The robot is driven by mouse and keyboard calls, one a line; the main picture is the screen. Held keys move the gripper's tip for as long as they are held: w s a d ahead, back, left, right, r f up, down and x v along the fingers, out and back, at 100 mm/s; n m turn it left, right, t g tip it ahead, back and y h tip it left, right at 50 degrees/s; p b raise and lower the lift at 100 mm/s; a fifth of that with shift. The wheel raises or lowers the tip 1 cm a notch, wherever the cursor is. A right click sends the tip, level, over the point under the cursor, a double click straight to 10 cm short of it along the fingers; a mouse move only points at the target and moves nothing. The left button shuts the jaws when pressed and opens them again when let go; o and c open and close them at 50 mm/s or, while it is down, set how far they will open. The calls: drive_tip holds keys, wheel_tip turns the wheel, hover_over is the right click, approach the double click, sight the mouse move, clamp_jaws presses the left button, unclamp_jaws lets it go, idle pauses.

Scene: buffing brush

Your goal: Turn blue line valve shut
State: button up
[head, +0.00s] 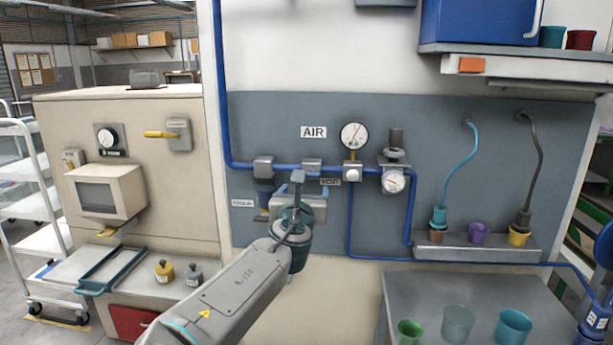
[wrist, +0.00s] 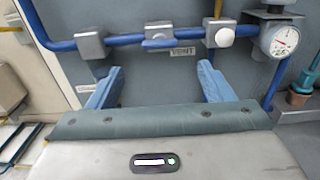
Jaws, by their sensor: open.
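The blue air line (head: 236,164) runs across the grey wall panel under the AIR sign. In the wrist view the blue pipe (wrist: 123,39) crosses above my fingers. A small grey valve block (wrist: 160,29) sits on it, with a short blue lever (wrist: 168,43) lying roughly along the pipe above the VENT label. The block also shows in the head view (head: 312,164). My gripper (wrist: 158,82) is open and empty, its two blue fingers wide apart, below the pipe and apart from the lever. In the head view my gripper (head: 298,190) partly hides the panel below the line.
A grey box (wrist: 90,42) sits left on the pipe; a white knob (wrist: 222,36) and round gauge (wrist: 280,40) are to the right. In the head view a dial gauge (head: 354,135) stands above the line. A shelf of cups (head: 479,236) juts out at right.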

sight(309, 176)
drive_tip(key=w+p, duration=0.2)
drive_tip(key=w, duration=0.8)
drive_tip(key=shift+w+d, duration=0.1)
drive_tip(key=shift+d, duration=0.05)
drive_tip(key=c, duration=1)
